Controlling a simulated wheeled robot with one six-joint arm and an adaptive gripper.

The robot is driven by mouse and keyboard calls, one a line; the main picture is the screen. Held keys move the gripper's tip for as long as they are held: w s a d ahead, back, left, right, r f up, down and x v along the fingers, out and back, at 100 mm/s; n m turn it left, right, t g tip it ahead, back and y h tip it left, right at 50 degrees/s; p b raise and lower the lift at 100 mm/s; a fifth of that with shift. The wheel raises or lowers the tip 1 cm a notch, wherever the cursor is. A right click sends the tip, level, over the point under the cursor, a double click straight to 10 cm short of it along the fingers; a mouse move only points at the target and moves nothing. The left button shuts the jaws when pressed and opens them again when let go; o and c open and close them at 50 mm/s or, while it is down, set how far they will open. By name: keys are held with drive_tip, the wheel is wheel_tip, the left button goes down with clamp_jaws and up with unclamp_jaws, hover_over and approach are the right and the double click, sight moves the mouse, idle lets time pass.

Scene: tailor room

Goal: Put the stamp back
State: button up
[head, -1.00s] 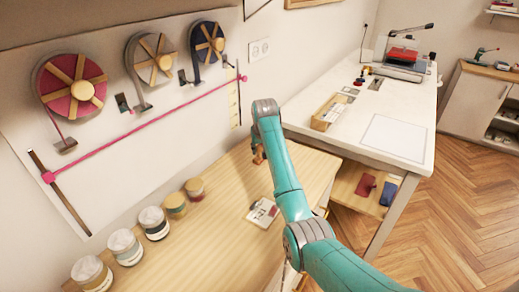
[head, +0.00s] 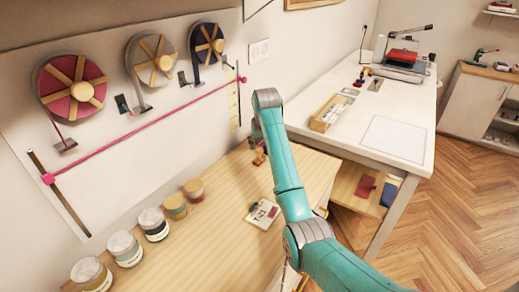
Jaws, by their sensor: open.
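A small stamp (head: 259,157) with an orange-brown body stands on the wooden table, near its back edge by the wall. My gripper (head: 256,138) is just above the stamp, largely hidden behind my teal arm; it is open, and the stamp appears apart from it. A small white card or pad (head: 263,214) with dark and red marks lies on the wooden table in front of the stamp. Other small stamp-like pieces (head: 362,76) stand at the back of the white table, too small to make out.
Several jars (head: 152,224) line the left of the wooden table (head: 215,235). Ribbon reels (head: 72,87) and a pink rod hang on the wall. The white table (head: 350,145) holds a wooden tray (head: 328,113), a white sheet (head: 397,139) and a press (head: 404,62).

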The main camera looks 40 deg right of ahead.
drive_tip(key=v, duration=0.7)
drive_tip(key=shift+s, duration=0.1)
idle(0.4)
